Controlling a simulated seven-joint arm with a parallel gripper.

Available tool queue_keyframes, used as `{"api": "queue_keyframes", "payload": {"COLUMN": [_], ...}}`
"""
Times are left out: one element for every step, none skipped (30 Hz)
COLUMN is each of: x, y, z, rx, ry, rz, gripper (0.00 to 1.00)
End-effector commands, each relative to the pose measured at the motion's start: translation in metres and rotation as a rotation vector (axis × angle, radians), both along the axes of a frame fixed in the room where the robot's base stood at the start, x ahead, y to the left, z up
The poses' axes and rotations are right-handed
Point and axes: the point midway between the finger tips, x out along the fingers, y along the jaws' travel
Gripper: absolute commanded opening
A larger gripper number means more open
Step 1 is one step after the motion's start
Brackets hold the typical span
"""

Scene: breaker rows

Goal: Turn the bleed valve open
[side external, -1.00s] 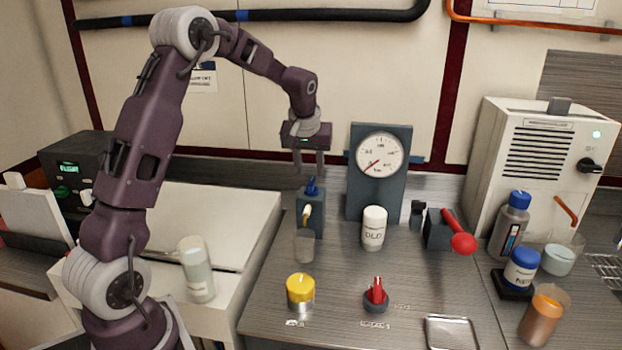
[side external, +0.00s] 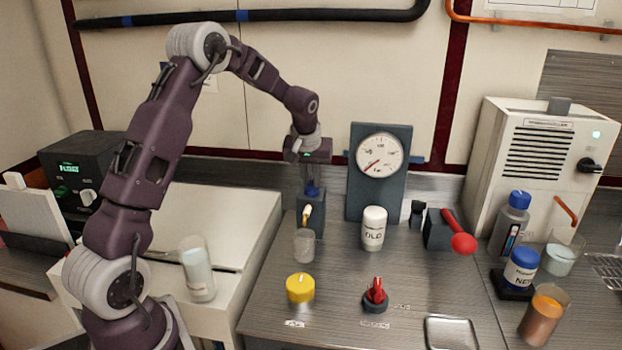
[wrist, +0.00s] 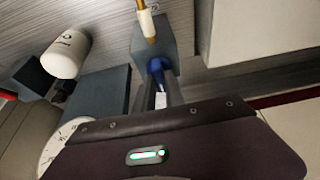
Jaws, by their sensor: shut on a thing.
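A small dark block (side external: 310,215) with a blue handle (side external: 312,191) on top and a brass spout with a white sleeve (side external: 306,214) on its front stands at the back of the bench; I take it as the bleed valve. My gripper (side external: 312,187) points down from above and is shut on the blue handle. In the wrist view, the blue handle (wrist: 156,68) shows between the fingertips of my gripper (wrist: 158,84), partly hidden by them. A clear cup (side external: 304,246) stands below the spout.
A gauge on a dark panel (side external: 358,203) and a white bottle (side external: 374,228) stand close right of the valve. A metal tray (side external: 451,333) lies front right.

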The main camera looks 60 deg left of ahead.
Motion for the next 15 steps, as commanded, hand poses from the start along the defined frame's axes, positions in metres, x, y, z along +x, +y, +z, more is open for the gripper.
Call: {"api": "queue_keyframes", "payload": {"x": [-0.0004,-0.0004,-0.0006,-0.0008,-0.0009,-0.0009,-0.0010,-0.0011,-0.0015,-0.0018,-0.0018,-0.0018,-0.0016,-0.0019,-0.0020], "y": [0.0001,0.0001,0.0004,0.0005,0.0005,0.0006,0.0008,0.0010,0.0011,0.0015,0.0014,0.0020,0.0019,0.0024,0.0022], "z": [0.0002,0.0002,0.0002,0.0002,0.0003,0.0003,0.0003,0.0003,0.0001,0.0001,0.0002,0.0003,0.0004,0.0002,0.0002], "rx": [-0.001,-0.001,-0.001,-0.001,-0.002,-0.001,-0.002,-0.002,-0.002,-0.002,-0.002,-0.002,-0.002,-0.002,-0.003], "ry": [0.001,0.000,0.000,0.001,0.000,0.000,0.000,-0.001,0.001,0.001,0.001,0.000,-0.001,-0.001,0.000], "rz": [-0.005,-0.011,-0.021,-0.031,-0.042,-0.061,-0.077,-0.095,-0.123,-0.145,-0.169,-0.202,-0.229,-0.256,-0.295], "gripper": [0.00,0.00,0.00,0.00,0.00,0.00,0.00,0.00,0.00,0.00,0.00,0.00,0.00,0.00,0.00]}}
